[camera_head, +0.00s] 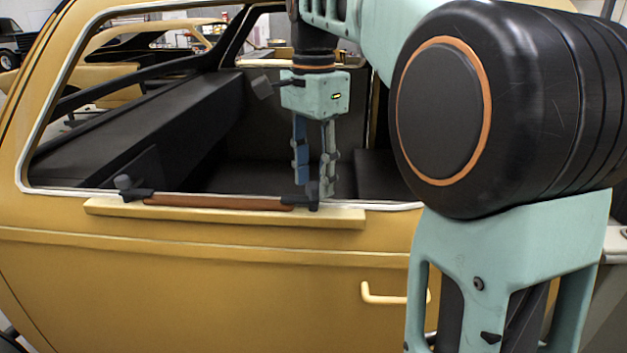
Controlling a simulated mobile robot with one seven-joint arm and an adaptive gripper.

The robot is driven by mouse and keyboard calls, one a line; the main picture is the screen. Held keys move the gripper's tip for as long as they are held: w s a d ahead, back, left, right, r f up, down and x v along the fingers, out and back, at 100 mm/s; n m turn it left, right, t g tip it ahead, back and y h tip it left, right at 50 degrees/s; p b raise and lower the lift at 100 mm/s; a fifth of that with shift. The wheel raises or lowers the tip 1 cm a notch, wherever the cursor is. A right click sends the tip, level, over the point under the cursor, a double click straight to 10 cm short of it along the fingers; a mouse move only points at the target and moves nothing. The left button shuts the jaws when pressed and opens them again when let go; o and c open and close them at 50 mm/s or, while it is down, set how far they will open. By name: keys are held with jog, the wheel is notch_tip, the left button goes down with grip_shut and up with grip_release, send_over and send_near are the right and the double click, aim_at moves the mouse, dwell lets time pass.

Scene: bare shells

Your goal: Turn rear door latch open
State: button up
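The yellow car body side (200,290) fills the lower left, with an open window above it. On the sill ledge (225,222) lies a brown bar (215,202) with dark fittings at its ends. The left dark fitting (130,190) has a knob on top. The right dark fitting (314,199) is partly hidden by my gripper. A pale yellow handle (385,297) sits lower on the side. I cannot tell which of these is the latch. My gripper (314,182) points down just above the right fitting, fingers apart with nothing seen between them; contact cannot be told.
The white-edged window frame (50,100) surrounds a dark interior with a sloping dark panel (130,130). My arm covers the right side and hides part of the body there. Another yellow shell (150,35) and a dark car (15,42) stand behind.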

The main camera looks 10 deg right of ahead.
jog(key=shift+f, duration=0.35)
jog(key=shift+c, duration=0.3)
grip_shut()
